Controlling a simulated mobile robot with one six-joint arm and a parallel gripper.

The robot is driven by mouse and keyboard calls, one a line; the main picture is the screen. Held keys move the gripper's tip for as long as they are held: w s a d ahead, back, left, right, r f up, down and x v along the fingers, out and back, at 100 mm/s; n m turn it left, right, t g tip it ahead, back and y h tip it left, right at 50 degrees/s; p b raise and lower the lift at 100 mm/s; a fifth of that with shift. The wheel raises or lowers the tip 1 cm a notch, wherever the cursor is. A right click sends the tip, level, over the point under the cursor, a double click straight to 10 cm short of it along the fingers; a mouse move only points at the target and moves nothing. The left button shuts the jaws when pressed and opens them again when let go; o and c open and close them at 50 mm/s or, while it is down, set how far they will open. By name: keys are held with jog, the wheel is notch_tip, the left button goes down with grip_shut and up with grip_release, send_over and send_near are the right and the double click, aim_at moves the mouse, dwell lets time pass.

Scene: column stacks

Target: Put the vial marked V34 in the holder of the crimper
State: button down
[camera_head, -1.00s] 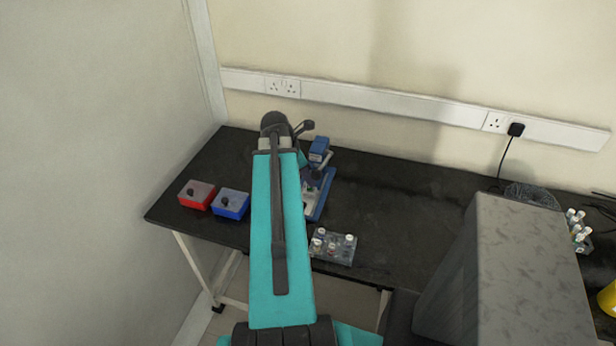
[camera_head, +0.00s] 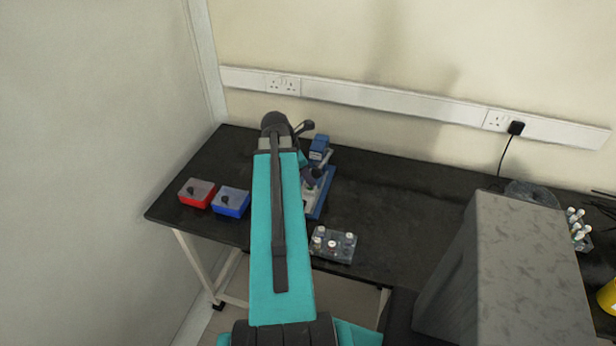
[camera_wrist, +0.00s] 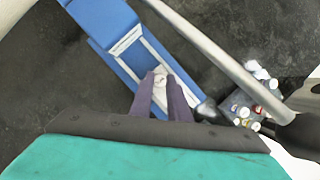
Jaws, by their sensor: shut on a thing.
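The crimper has a blue head (camera_head: 319,147) and a blue base (camera_head: 321,200), and stands on the black bench behind and right of my arm. My gripper (camera_wrist: 160,78), with dark purple fingers, is over the crimper's base. It is shut on a small pale thing (camera_wrist: 160,73), likely the vial, of which only a bit shows between the fingertips. No V34 mark is readable. The fingers hide the holder, so I cannot tell whether the vial touches it.
A clear rack (camera_head: 345,257) with several capped vials stands right of my arm. A red box (camera_head: 197,194) and a blue box (camera_head: 231,203) are to the left. A large grey block (camera_head: 510,270) stands at right. The bench between rack and block is clear.

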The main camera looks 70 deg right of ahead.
jog(key=shift+f, duration=0.45)
dwell(0.4)
jog(key=c, duration=1.3)
grip_release()
jog(key=shift+r, duration=0.15)
jog(key=shift+r+p, duration=2.55)
jog(key=shift+r, duration=0.3)
